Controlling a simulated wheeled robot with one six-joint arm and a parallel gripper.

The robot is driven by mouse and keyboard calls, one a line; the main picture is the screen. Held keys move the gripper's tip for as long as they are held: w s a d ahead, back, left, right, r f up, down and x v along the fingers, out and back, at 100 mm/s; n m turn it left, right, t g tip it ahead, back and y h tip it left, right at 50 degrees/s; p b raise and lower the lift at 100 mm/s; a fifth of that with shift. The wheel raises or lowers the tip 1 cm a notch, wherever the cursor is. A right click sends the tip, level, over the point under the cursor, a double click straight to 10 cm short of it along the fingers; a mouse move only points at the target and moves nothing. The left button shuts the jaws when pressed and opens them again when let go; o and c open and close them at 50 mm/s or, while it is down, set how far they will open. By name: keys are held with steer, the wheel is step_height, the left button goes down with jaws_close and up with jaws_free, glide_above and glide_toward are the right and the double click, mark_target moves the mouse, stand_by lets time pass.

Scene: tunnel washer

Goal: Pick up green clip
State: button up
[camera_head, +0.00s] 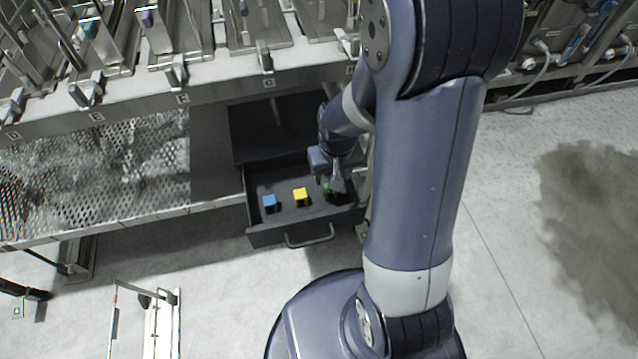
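The green clip (326,188) is in the open dark drawer (262,236), toward its right side. Only a small part of it shows, because my gripper (337,187) is in front of it. My gripper points down into the drawer at the clip. I cannot tell whether the fingers are around the clip or beside it, or whether they touch it. The finger gap is too small and hidden to read. A yellow clip (300,196) and a blue clip (269,202) stand in the drawer to the left of the green one, apart from each other.
The drawer handle (310,236) faces the front. A steel counter edge (130,110) with several fixtures runs above and behind the drawer. A perforated metal panel (90,180) lies to the left. My arm covers the area right of the drawer. The floor in front is partly clear.

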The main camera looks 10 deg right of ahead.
mark_target(331, 191)
steer(key=f, duration=0.2)
steer(key=f+b, duration=0.1)
steer(key=f, duration=0.1)
steer(key=shift+w+f, duration=0.2)
steer(key=shift+f, duration=0.1)
steer(key=f+b, duration=0.1)
steer(key=f, duration=0.1)
steer(key=w+f+b, duration=0.1)
steer(key=f, duration=0.2)
steer(key=shift+w+d, duration=0.1)
steer(key=shift+w, duration=0.1)
steer(key=shift+c, duration=0.4)
steer(key=c, duration=1)
steer(key=shift+o, duration=0.2)
step_height(331, 191, up, 10)
steer(key=p, duration=0.3)
